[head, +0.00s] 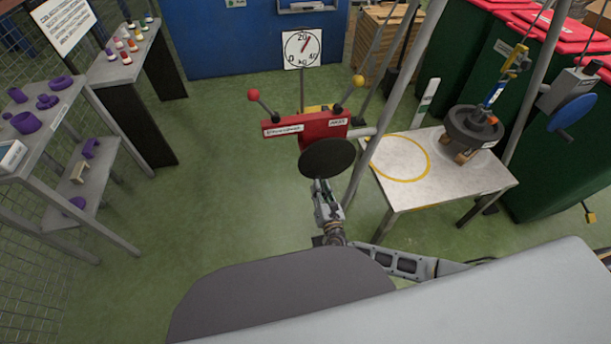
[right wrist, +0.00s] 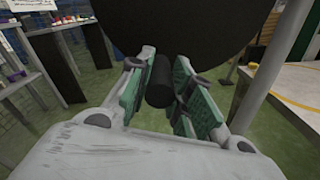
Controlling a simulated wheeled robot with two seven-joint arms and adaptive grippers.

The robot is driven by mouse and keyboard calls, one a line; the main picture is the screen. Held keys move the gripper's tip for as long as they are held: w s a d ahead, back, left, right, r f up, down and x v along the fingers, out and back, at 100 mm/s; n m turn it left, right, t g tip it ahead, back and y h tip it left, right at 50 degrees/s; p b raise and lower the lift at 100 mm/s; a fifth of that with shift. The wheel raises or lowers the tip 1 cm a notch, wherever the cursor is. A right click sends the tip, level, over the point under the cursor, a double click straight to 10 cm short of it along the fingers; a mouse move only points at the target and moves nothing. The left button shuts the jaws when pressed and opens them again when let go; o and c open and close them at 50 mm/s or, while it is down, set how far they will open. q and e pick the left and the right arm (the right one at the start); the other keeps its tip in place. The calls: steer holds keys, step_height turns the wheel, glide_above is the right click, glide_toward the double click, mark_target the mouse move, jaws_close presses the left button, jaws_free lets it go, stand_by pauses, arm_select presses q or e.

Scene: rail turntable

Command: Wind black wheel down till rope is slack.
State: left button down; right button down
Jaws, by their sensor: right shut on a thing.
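The black wheel (head: 327,157) is a dark disc on the front of a red winch-like unit (head: 310,128). In the right wrist view the wheel (right wrist: 185,25) fills the top, with a black round handle (right wrist: 160,82) sticking out toward me. My right gripper (head: 324,192) is at the wheel's lower edge; its green-padded fingers (right wrist: 160,95) are shut around the handle. A dark round load (head: 472,127) sits on wooden blocks on the table, with a blue strap (head: 495,93) and yellow hook above it. Whether the rope is taut or slack I cannot tell. My left gripper is out of view.
The white table (head: 445,187) has a yellow circle on its bare left part. Grey poles (head: 400,85) stand beside the wheel. A blue wheel (head: 572,112) is at the right. A dial gauge (head: 302,48) stands behind. Shelves with purple parts (head: 60,112) are left; green floor between is clear.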

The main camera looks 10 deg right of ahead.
steer(key=shift+d+f+n, duration=0.25)
steer(key=shift+d+n, duration=0.35)
steer(key=shift+d, duration=0.05)
steer(key=shift+d+p, duration=0.2)
steer(key=shift+p, duration=0.1)
steer(key=shift+d+f+n+p, duration=0.15)
steer(key=shift+d+n+p, duration=0.45)
steer(key=shift+n, duration=0.6)
steer(key=shift+d, duration=0.15)
steer(key=shift+d+n, duration=0.25)
steer(key=shift+n, duration=0.05)
steer(key=shift+d+n+p, duration=0.55)
steer(key=shift+d+n, duration=0.05)
steer(key=shift+n, duration=0.3)
steer(key=shift+d, duration=0.2)
steer(key=shift+d+r+n+p, duration=0.35)
steer(key=shift+d+n+p, duration=0.45)
steer(key=shift+n, duration=0.4)
